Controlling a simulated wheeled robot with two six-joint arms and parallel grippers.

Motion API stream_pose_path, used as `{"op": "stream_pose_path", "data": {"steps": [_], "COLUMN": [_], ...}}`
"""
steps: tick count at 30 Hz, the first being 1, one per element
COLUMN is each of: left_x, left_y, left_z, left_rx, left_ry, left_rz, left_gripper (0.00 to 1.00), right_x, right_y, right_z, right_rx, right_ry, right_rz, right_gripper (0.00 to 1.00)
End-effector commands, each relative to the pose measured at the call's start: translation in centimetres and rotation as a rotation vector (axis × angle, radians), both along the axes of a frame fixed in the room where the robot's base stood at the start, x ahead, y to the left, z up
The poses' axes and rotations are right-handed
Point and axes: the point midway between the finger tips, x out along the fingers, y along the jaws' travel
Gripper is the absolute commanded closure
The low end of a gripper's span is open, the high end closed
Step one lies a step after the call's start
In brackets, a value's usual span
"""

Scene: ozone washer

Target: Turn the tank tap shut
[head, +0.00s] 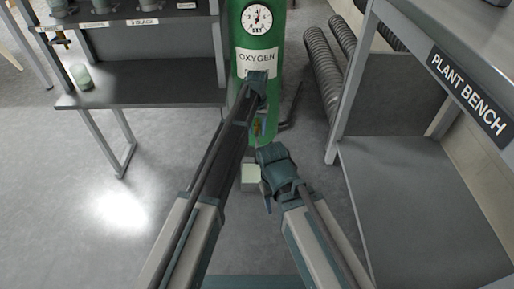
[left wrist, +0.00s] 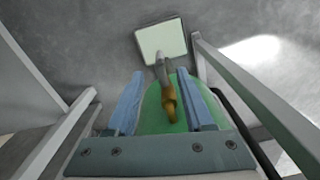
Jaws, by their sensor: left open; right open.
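A green oxygen cylinder (head: 263,50) stands upright at the top centre of the head view. A brass tap (left wrist: 169,102) with a grey stem shows in front of green in the left wrist view. A small yellowish bit of it shows low on the cylinder in the head view (head: 258,126). My left gripper (head: 258,128) reaches down in front of the cylinder. In the left wrist view its two blue fingers (left wrist: 160,100) are open, one on each side of the tap; I cannot tell if they touch it. My right gripper (head: 267,196) is open, lower and apart from the cylinder.
A pale square block (head: 250,173) is on the floor below the cylinder. A shelf unit (head: 150,84) stands at left, with another brass tap (head: 60,40) and a green cup (head: 82,77). Ribbed hoses (head: 322,65) and the plant bench (head: 420,190) flank the right. Floor at left is clear.

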Motion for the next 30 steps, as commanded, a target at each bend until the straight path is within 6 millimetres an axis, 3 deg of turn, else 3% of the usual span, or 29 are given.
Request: {"op": "stream_pose_path", "data": {"steps": [1, 12, 24, 30], "left_x": [0.0, 0.0, 0.0, 0.0], "left_y": [0.0, 0.0, 0.0, 0.0], "left_z": [-1.5, -6.2, -6.6, -6.6], "left_rx": [0.0, 0.0, 0.0, 0.0], "left_ry": [0.0, 0.0, 0.0, 0.0], "left_rz": [0.0, 0.0, 0.0, 0.0], "left_gripper": [0.47, 0.47, 0.47, 0.82], "right_x": [0.0, 0.1, 0.1, 0.1], "right_y": [0.0, 0.0, 0.0, 0.0], "right_z": [-1.5, -6.2, -6.6, -6.6], "right_rx": [0.0, 0.001, 0.001, 0.001], "right_ry": [-0.001, -0.003, -0.003, -0.003], "right_rz": [0.0, 0.001, 0.001, 0.001], "right_gripper": [0.5, 0.5, 0.5, 0.5]}}
